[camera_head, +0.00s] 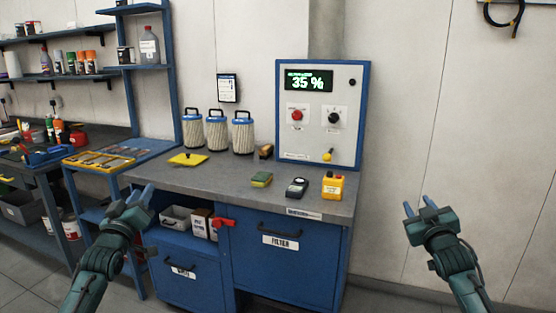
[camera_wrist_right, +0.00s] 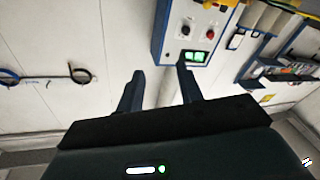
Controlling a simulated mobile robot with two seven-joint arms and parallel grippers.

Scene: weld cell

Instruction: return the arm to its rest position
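My left gripper (camera_head: 141,197) is at the lower left in the head view, in front of the workbench. Its fingers look slightly apart and I see nothing between them. My right gripper (camera_head: 420,207) is at the right in the head view, in front of the bare wall and clear of the bench. In the right wrist view its two fingers (camera_wrist_right: 160,90) stand apart with nothing between them, so it is open and empty.
The grey-topped workbench (camera_head: 225,187) holds several filter cartridges (camera_head: 217,134), a yellow device (camera_head: 333,186) and a control panel (camera_head: 346,130) reading 35 %. Blue shelving (camera_head: 170,75) stands at the left. The wall side (camera_head: 415,110) at the right is clear.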

